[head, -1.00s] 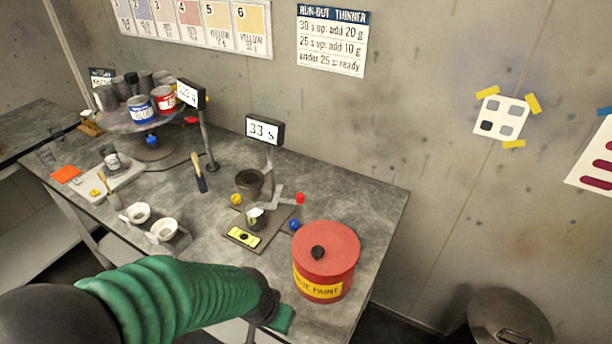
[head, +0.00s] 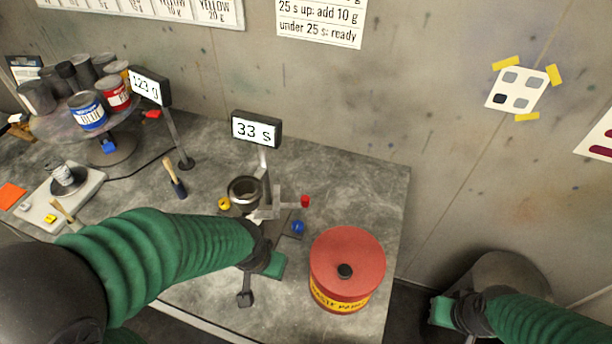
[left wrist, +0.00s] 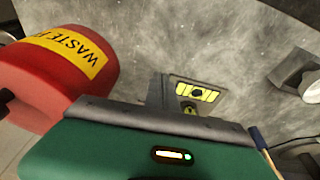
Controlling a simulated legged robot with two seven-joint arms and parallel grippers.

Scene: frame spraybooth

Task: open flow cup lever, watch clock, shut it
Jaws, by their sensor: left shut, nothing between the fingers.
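The flow cup (head: 245,192) is a dark round cup on a metal stand. Its lever (head: 288,205) is a grey bar reaching right to a red knob (head: 305,201); whether it is open or shut I cannot tell. The clock (head: 256,129) behind it reads 33 s. My left gripper (head: 245,298) is shut and empty, in front of the stand and below the lever, apart from it. My left arm hides most of the area under the cup. My right gripper (head: 440,310) is at lower right; its fingers are unclear.
A red waste paint can (head: 348,262) stands right of my left gripper. Yellow (head: 224,204) and blue (head: 298,227) knobs sit near the stand. A scale (head: 60,195), its display (head: 150,86) and paint tins (head: 88,110) are left. A metal drum (head: 510,275) stands right of the table.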

